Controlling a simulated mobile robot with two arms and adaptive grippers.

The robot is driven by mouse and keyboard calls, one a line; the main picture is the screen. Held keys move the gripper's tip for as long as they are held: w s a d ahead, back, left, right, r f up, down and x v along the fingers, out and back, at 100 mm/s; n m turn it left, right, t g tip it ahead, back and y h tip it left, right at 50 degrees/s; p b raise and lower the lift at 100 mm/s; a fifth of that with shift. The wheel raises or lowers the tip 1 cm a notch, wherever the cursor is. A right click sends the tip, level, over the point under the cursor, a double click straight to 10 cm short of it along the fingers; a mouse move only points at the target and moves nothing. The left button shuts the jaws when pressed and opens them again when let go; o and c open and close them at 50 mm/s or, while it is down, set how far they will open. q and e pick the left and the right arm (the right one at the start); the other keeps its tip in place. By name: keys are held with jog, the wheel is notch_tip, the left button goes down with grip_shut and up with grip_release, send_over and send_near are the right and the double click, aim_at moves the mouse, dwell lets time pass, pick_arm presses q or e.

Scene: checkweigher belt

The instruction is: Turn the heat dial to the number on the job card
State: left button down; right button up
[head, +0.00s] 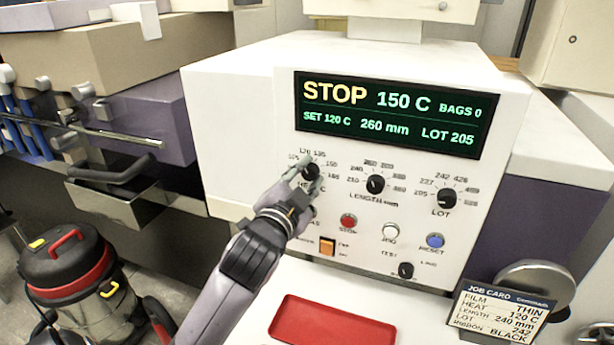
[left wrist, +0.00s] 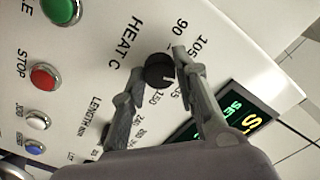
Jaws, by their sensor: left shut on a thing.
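The heat dial (head: 311,172) is a black knob at the left of the white panel. My left gripper (head: 305,178) is shut on it. In the left wrist view the dial (left wrist: 158,71) sits between the two grey fingertips, and its white mark points toward the finger between 105 and 135; that finger hides the number there. The display (head: 390,113) reads STOP, 150 C, SET 120 C, 260 mm, LOT 205 and BAGS 0. The job card (head: 503,312) at lower right lists heat 120 C, length 240 mm and lot 242. My right gripper is out of view.
The length dial (head: 376,184) and lot dial (head: 447,198) are to the right of the heat dial. Below are the red stop button (head: 348,221), a white button (head: 390,231) and the blue reset button (head: 435,241). A red tray (head: 332,322) lies in front of the panel.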

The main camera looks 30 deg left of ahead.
aim_at(312, 125)
pick_arm(q)
jog(key=shift+f, duration=0.15)
jog(key=c, duration=1.2)
grip_release()
jog(key=shift+c, duration=0.2)
notch_tip(312, 125, up, 10)
jog(key=shift+r, duration=0.1)
